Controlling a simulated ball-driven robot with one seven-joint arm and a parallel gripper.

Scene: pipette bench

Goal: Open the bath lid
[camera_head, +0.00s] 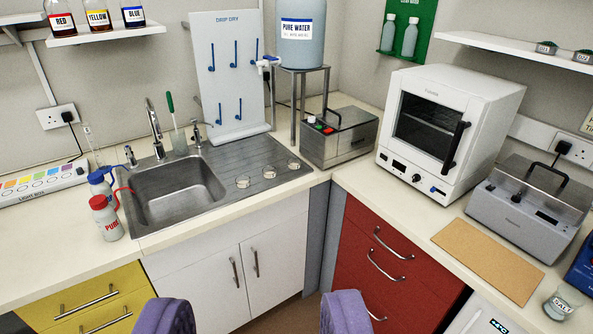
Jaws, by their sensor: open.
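A grey metal box-shaped bath (527,208) stands on the right counter. Its flat lid (540,185) carries an arched black handle (546,168) and looks closed. My gripper (258,300) shows as two purple fingers at the bottom edge, wide apart and empty. It is in front of the cabinets, well apart from both boxes.
A white oven (449,125) stands left of the grey box. A cork board (490,258) and a salt jar (561,303) lie in front of it. The sink (176,190), bottles (105,218) and drying rack (229,75) are left. Red drawers (385,265) are below the counter.

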